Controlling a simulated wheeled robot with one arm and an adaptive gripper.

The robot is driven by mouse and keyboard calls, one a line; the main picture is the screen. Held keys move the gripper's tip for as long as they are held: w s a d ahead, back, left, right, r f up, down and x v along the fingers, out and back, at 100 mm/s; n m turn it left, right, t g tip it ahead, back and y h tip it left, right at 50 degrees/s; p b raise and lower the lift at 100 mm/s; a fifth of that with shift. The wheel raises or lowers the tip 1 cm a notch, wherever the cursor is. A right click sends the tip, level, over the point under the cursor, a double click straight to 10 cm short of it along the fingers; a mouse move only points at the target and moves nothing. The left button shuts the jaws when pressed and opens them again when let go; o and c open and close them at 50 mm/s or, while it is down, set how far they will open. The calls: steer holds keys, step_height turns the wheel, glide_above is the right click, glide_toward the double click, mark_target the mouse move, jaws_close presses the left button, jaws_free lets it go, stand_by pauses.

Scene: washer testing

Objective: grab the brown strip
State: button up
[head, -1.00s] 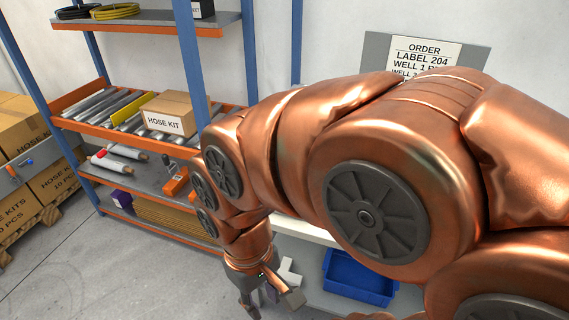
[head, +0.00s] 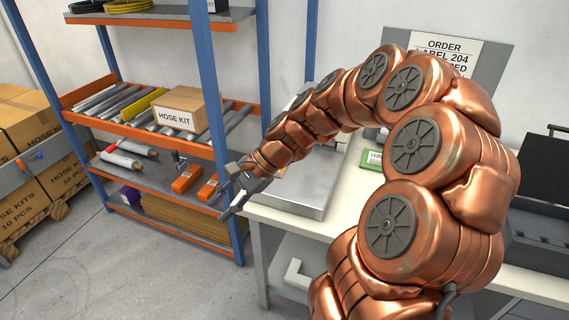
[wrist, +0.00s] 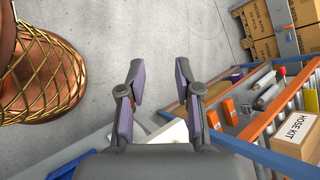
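No single brown strip stands out clearly. A stack of flat brown pieces (head: 185,220) lies on the rack's bottom shelf in the head view; I cannot tell if the strip is among them. My gripper (head: 230,192) is in front of the rack's right post, above and to the right of that stack in the picture. In the wrist view my gripper (wrist: 159,70) has its two purple-padded fingers wide apart, with only floor between the tips. It is empty.
The blue-and-orange rack (head: 100,125) holds a HOSE KIT box (head: 178,108), metal tubes, white rolls (head: 128,160) and orange tools (head: 187,178). A white worktable (head: 262,212) stands to its right. Stacked cartons (head: 30,105) are at left. The grey floor in front is clear.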

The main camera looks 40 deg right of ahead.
steer(key=w+d+f+m+t+b, duration=0.1)
steer(key=w+d+m+t, duration=0.1)
steer(key=w+d+m, duration=0.3)
steer(key=w+d+f+m+t, duration=0.1)
steer(key=d+f+m+t, duration=0.1)
steer(key=d, duration=0.5)
steer(key=m+t+h, duration=0.2)
steer(key=m+t, duration=0.2)
steer(key=m, duration=0.4)
glide_toward(276, 176)
steer(key=shift+w+a+r+b, duration=0.4)
steer(key=shift+w+a+r, duration=0.25)
steer(key=shift+w+r, duration=0.25)
steer(key=shift+w+d+f+t, duration=0.1)
steer(key=shift+d+f+t, duration=0.1)
steer(key=shift+t, duration=0.1)
steer(key=shift+x, duration=1.1)
steer(key=x, duration=0.2)
steer(key=p+x, duration=0.1)
steer(key=shift+w+a+f, duration=0.1)
steer(key=shift+a+f, duration=0.25)
steer(key=shift+a, duration=0.05)
steer(key=shift+w+a+f, duration=0.3)
steer(key=shift+w+f, duration=0.05)
steer(key=shift+w, duration=0.25)
steer(key=shift+c, duration=0.3)
jaws_close()
